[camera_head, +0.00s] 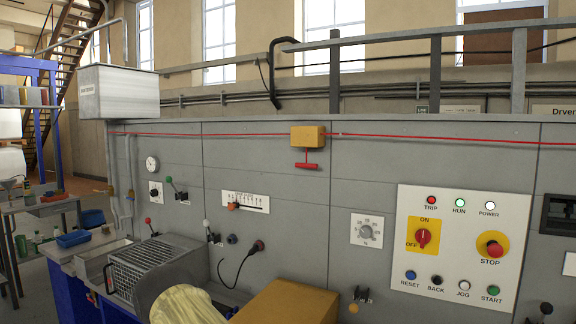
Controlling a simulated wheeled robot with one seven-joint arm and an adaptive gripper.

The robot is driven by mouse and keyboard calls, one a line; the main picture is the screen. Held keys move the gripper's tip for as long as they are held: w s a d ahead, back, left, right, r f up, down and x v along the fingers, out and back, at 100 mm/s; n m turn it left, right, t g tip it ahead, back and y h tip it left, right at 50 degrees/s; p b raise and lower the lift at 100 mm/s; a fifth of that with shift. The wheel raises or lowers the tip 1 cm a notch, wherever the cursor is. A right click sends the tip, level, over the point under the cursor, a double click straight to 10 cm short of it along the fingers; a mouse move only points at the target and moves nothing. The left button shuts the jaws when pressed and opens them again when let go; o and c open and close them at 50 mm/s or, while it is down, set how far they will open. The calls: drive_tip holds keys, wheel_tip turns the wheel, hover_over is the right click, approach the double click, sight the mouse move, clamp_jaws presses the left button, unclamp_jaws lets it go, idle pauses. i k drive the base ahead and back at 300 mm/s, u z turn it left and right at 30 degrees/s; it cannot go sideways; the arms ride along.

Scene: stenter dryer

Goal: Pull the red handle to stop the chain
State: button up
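The red handle (307,165) is a small T-shaped pull. It hangs below a yellow box (307,136) on the upper part of the grey machine wall, near the middle of the head view. A red cord (430,138) runs across the wall on both sides of the yellow box. I cannot make out a chain. My gripper is not in view, and nothing is seen touching the handle.
A white control panel (464,245) with a red rotary switch (423,237), a red STOP button (494,249) and several lamps is at the right. Levers, dials and a slider sit left of centre. A yellow block (290,303) and a grey vented box (155,265) stand in front below.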

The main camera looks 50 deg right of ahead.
sight(305, 164)
drive_tip(key=i, duration=0.65)
drive_tip(key=z, duration=1.85)
